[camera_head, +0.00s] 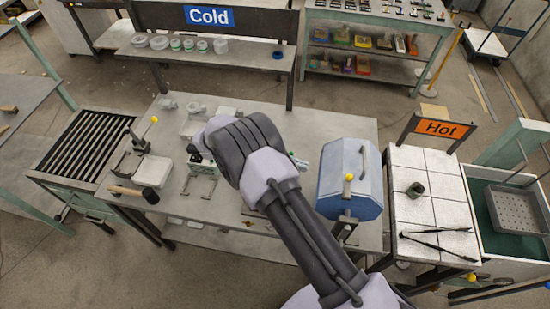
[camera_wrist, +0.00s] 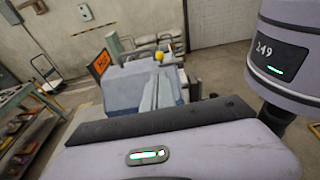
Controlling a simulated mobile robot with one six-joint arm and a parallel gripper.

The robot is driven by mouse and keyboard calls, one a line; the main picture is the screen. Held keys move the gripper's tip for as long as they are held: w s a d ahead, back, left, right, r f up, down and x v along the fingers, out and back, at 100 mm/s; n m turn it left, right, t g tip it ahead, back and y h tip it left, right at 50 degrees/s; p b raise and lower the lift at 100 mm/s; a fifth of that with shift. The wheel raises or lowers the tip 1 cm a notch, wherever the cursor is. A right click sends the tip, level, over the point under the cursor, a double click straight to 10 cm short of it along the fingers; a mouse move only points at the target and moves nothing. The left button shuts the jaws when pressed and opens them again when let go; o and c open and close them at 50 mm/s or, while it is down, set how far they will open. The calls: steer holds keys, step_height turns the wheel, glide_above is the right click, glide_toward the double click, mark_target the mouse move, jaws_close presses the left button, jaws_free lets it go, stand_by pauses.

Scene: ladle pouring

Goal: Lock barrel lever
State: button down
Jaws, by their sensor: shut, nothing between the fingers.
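The blue, many-sided barrel (camera_head: 338,185) stands at the right end of the grey workbench in the head view. A lever with a yellow knob (camera_head: 348,178) is at its near face; whether it is locked cannot be told. In the wrist view the blue barrel (camera_wrist: 122,92) is ahead, and a yellow knob (camera_wrist: 158,56) shows above it. My gripper (camera_wrist: 158,92) appears there as two grey fingers close together in front of the barrel, empty. In the head view my arm hides the gripper and part of the bench, left of the barrel.
An orange Hot sign (camera_head: 440,128) stands over a tiled table (camera_head: 425,205) with tongs to the right. A mallet (camera_head: 135,193) and a yellow-knobbed clamp fixture (camera_head: 150,170) are on the bench's left. A roller conveyor (camera_head: 85,145) adjoins it.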

steer(key=v, duration=0.4)
steer(key=s+d+r+m+g+y+b, duration=0.1)
steer(key=s+d+r+m+y+b, duration=0.25)
steer(key=d+b, duration=0.35)
steer(key=s+d+r+m+g+y+b, duration=0.1)
steer(key=s+d+r+m+y+b, duration=0.1)
steer(key=d+m+y+b, duration=0.35)
steer(key=s+f+m+t+y+b, duration=0.4)
steer(key=s+m+b, duration=0.2)
steer(key=s+b, duration=0.1)
steer(key=s+d+f+m+t+y+b, duration=0.1)
steer(key=s+f+m+t+y+b, duration=0.3)
steer(key=s+f+m+b, duration=0.1)
steer(key=s+m+b, duration=0.1)
steer(key=s+b, duration=0.1)
steer(key=s, duration=0.1)
steer(key=shift+s+m+t+y, duration=0.25)
steer(key=shift+m+t+y, duration=0.05)
steer(key=shift+t, duration=0.1)
steer(key=shift+f, duration=0.1)
